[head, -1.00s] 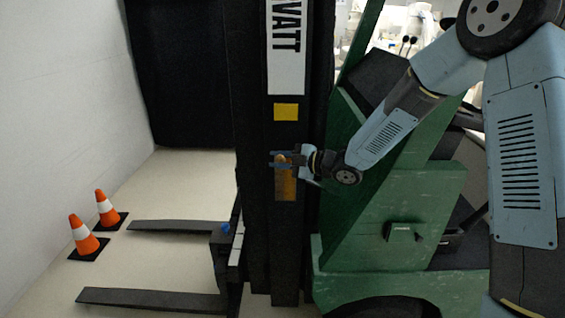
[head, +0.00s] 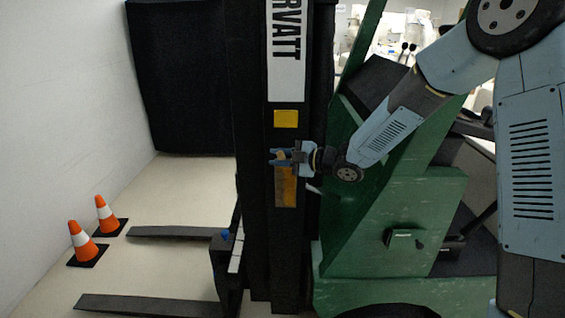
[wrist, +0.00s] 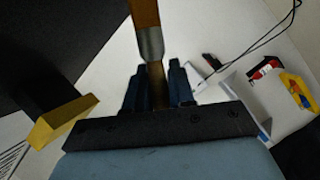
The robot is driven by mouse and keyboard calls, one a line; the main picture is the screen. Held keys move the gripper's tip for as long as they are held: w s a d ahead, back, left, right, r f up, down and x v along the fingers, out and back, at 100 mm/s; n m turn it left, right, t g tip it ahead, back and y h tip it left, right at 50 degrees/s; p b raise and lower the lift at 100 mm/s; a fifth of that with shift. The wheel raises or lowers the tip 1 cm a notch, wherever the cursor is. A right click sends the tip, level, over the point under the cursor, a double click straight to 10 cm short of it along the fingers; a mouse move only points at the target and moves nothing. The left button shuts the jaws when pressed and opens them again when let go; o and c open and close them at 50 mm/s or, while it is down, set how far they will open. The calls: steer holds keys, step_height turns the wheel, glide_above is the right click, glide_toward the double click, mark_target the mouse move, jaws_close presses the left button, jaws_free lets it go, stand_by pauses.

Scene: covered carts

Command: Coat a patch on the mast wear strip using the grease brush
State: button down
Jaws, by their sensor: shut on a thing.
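The forklift's black mast (head: 285,245) stands upright in the middle of the head view. A narrow orange-brown strip (head: 286,190) on it, which looks like the wear strip, is partly covered at its top by my gripper (head: 279,157). My gripper is shut on the grease brush. In the wrist view, the brush's wooden handle (wrist: 156,80) stands between the fingers, with a grey metal collar (wrist: 151,45) and a brown end (wrist: 145,15) beyond it, cut off by the frame edge. I cannot tell whether the brush touches the strip.
A yellow block (head: 285,119) and a white lettered label (head: 286,50) sit higher on the mast. The green truck body (head: 400,220) is to the right. Black forks (head: 175,233) reach left, near two orange cones (head: 80,240). A white tray (wrist: 243,105) with coloured items shows in the wrist view.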

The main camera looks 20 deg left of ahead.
mark_target(281, 157)
steer(key=shift+r, duration=0.2)
steer(key=s+d, duration=0.2)
steer(key=s, duration=0.6)
steer(key=shift+s, duration=0.4)
stand_by(0.4)
stand_by(0.5)
steer(key=shift+w+d, duration=0.1)
steer(key=shift+d, duration=0.05)
